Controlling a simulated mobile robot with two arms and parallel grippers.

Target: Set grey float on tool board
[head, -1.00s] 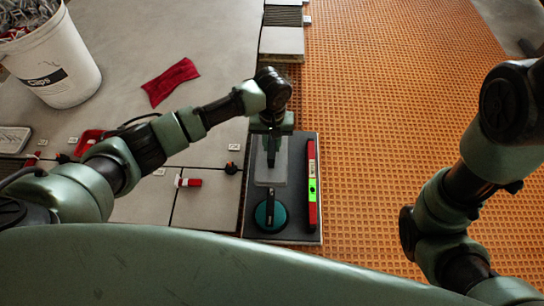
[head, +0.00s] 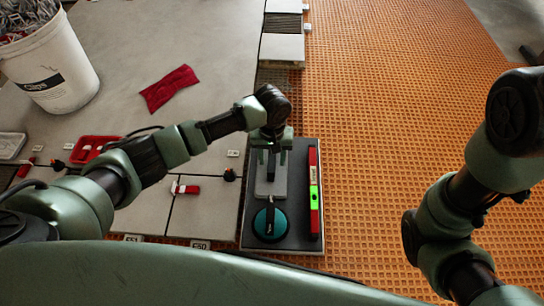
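The grey float (head: 271,188) is on or just above the dark tool board (head: 296,243), in its upper left part. I cannot tell whether it touches the board. My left gripper (head: 272,157) points down over the float, at its dark handle. The wrist hides part of the float, and I cannot make out whether the fingers are closed on the handle. My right arm shows at the right edge; its gripper is out of view.
A teal round suction cup (head: 270,224) and a red level (head: 314,190) with a green middle lie on the board. Left are grey tiles, a red cloth (head: 170,88), a white clips bucket (head: 60,85) and a red tray (head: 90,149). Orange grooved floor (head: 400,100) is clear on the right.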

